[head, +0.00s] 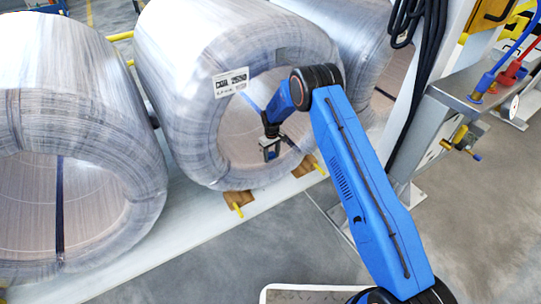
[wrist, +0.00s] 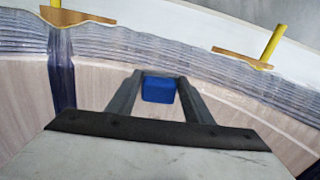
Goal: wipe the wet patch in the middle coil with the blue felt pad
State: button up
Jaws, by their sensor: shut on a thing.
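The middle coil (head: 180,75) lies on its side with its open bore facing me, wrapped in clear film with a white label on its rim. My gripper (head: 270,150) is at the mouth of the bore in the head view, near its right side. In the wrist view my gripper (wrist: 158,76) has its two grey fingers shut on the blue felt pad (wrist: 158,90). The pad is in front of the coil's pale inner wall (wrist: 95,85); I cannot tell whether it touches. I cannot make out the wet patch in either view.
Another coil (head: 75,120) stands at left, and a third (head: 350,30) is behind my arm at right. Wooden chocks with yellow pegs (head: 238,203) sit below the middle coil. A steel frame with hoses (head: 470,95) stands at right. The grey floor in front is open.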

jog(key=shift+f, duration=0.15)
jog(key=shift+w+a, duration=0.2)
jog(key=shift+w, duration=0.05)
jog(key=shift+w+a+f, duration=0.15)
jog(key=shift+w+a, duration=0.5)
jog(key=shift+w, duration=0.3)
jog(key=shift+w+a+f, duration=0.1)
jog(key=shift+w+a, duration=0.55)
jog(key=shift+w, duration=0.3)
jog(key=shift+c, duration=0.4)
jog(key=shift+w+a+r, duration=0.1)
jog(key=shift+w+a, duration=0.55)
jog(key=shift+w, duration=0.3)
jog(key=shift+w+a+r, duration=0.1)
jog(key=shift+w+a, duration=0.5)
jog(key=shift+w, duration=0.3)
jog(key=shift+w+a, duration=0.65)
jog(key=shift+w, duration=0.3)
jog(key=shift+r, duration=0.15)
jog(key=shift+r, duration=2.95)
jog(key=shift+r, duration=0.1)
jog(key=shift+r, duration=1.4)
